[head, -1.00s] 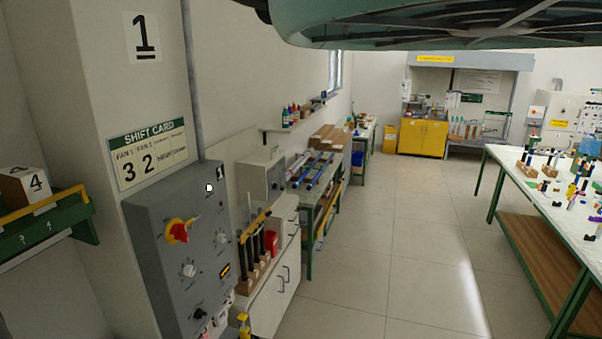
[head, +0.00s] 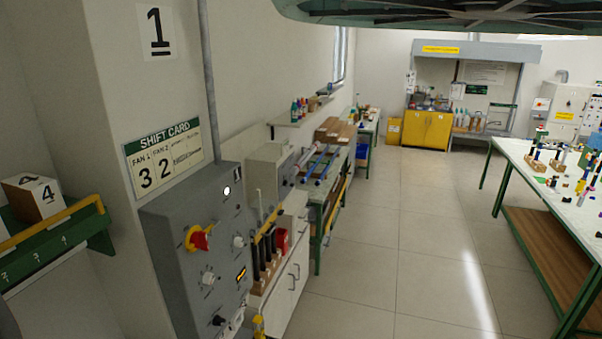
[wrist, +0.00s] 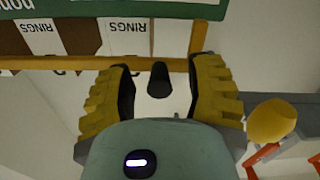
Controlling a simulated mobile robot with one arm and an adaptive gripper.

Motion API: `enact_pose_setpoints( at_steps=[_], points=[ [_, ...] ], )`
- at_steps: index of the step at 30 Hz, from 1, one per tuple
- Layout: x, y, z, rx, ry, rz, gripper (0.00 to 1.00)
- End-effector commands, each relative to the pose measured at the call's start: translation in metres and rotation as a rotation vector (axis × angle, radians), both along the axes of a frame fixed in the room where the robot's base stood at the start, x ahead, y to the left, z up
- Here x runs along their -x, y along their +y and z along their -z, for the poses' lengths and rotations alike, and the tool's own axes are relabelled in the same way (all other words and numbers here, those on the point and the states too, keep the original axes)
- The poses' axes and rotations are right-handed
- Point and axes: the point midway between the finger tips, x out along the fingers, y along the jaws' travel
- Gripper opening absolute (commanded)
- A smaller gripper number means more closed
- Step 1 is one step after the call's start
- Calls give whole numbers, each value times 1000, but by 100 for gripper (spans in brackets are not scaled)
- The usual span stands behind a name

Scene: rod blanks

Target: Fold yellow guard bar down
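In the wrist view my gripper (wrist: 165,95) has two yellow ridged fingers standing wide apart. A short dark cylinder (wrist: 158,80) shows between them, touching neither finger. Beyond the fingertips a yellow bar (wrist: 70,63) runs across the picture, with a yellow upright piece (wrist: 198,40) at its right. I cannot tell whether the fingers touch it. In the head view one yellow bar (head: 50,222) lies along the green shelf at the left, and another (head: 267,218) is above a rack of dark rods (head: 268,255). I cannot tell which bar the wrist view shows. My gripper is outside the head view.
Boxes lettered RINGS (wrist: 125,37) appear upside down behind the bar in the wrist view. A grey control panel (head: 185,240) with a red and yellow switch stands beside the rod rack. A green-legged table (head: 545,180) stands at the right. The middle floor (head: 420,240) is clear.

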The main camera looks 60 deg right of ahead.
Motion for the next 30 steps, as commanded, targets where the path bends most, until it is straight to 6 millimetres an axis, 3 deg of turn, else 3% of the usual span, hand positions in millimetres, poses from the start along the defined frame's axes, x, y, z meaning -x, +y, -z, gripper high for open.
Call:
enact_pose_setpoints(
  at_steps=[2,15,30],
  points=[
    [0,0,0,0,0,0,44],
    [0,0,0,0,0,1,0],
    [1,-1,3,-4,-22,1,0]
  ],
)
